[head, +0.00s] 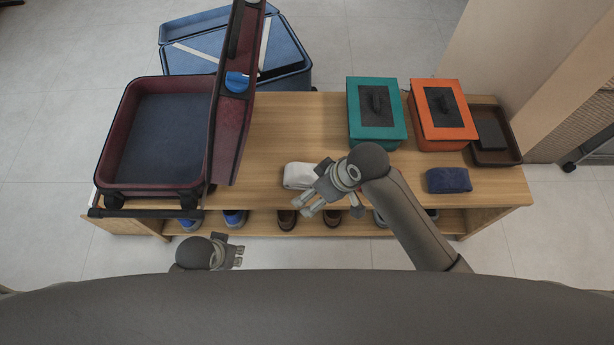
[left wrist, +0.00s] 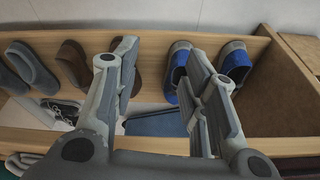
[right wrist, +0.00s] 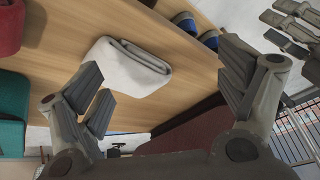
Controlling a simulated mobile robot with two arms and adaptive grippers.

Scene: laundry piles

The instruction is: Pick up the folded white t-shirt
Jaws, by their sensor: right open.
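The folded white t-shirt (head: 298,175) lies on the wooden bench top near its front edge, partly hidden by my right gripper in the head view. It shows more fully in the right wrist view (right wrist: 130,68), between and beyond the open fingers. My right gripper (head: 308,202) is open and empty, close to the shirt and apart from it; it also shows in the right wrist view (right wrist: 165,90). My left gripper (head: 238,255) is low in front of the bench. In the left wrist view (left wrist: 160,95) its fingers are apart, with nothing between them, facing the shoe shelf.
An open dark red suitcase (head: 112,140) stands on the bench's left, with a blue suitcase (head: 178,62) behind. A teal box (head: 375,138), an orange box (head: 440,138), a brown tray (head: 510,158) and a folded navy cloth (head: 448,180) are at right. Several shoes (left wrist: 235,62) sit below.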

